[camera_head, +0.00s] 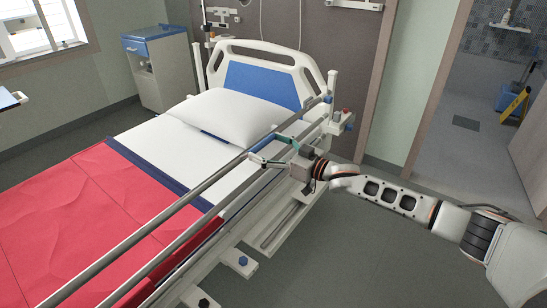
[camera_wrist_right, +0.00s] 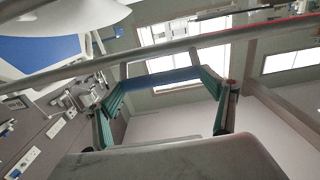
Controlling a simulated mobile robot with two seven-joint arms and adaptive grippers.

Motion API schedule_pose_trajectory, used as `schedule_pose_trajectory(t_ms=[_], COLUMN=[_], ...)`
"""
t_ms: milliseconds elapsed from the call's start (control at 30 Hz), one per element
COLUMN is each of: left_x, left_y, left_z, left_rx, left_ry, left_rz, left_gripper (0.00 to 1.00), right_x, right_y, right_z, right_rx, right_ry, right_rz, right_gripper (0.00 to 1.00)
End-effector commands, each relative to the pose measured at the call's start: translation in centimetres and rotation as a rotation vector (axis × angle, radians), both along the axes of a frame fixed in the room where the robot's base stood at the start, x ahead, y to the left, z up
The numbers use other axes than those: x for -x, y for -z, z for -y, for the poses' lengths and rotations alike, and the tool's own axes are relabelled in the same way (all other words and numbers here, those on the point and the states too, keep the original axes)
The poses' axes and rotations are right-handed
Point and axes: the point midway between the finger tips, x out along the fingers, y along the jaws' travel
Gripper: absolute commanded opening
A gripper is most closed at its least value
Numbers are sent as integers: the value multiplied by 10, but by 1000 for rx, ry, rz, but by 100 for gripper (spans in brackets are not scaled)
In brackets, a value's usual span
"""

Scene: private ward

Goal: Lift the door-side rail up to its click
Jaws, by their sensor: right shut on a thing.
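The door-side rail (camera_head: 178,212) runs along the right side of the bed as long grey tubes, from the headboard end down to the lower left. A blue section (camera_head: 264,143) lies on the rail near the head end. My right gripper (camera_head: 268,152) comes in from the right and is shut on the rail at this section. In the right wrist view, the blue section (camera_wrist_right: 162,78) lies between the green-padded fingers, with a long grey tube (camera_wrist_right: 200,42) beyond it. The rail's catch cannot be made out. My left gripper is in neither view.
The bed has a white pillow (camera_head: 218,117), a red cover (camera_head: 75,205) and a headboard (camera_head: 262,84). A corner post (camera_head: 341,122) with blue and red knobs stands near the gripper. A bedside cabinet (camera_head: 158,72) is beyond the bed. The floor (camera_head: 335,250) at right is clear.

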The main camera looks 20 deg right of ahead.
Motion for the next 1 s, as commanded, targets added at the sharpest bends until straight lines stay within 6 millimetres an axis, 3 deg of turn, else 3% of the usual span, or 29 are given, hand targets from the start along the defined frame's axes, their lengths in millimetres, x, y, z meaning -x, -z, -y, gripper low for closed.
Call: schedule_pose_trajectory(t_ms=[33, 100, 700, 733, 800, 1000], left_x=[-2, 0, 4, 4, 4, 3], left_y=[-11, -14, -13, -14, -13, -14], left_z=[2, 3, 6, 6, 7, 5], left_rx=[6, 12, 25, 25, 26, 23], left_ry=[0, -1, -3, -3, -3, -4], left_rz=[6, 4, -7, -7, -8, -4], left_gripper=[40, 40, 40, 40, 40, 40], right_x=[-5, -5, -4, -4, -4, -3], right_y=[-35, -40, -44, -44, -43, -38], right_z=[-5, -5, -5, -5, -5, -3], right_rx=[-19, -18, -18, -18, -17, -10], right_ry=[-4, -4, -3, -3, -3, -2], right_rz=[27, 25, 16, 16, 16, 11], right_gripper=[45, 45, 45, 86, 100, 100])
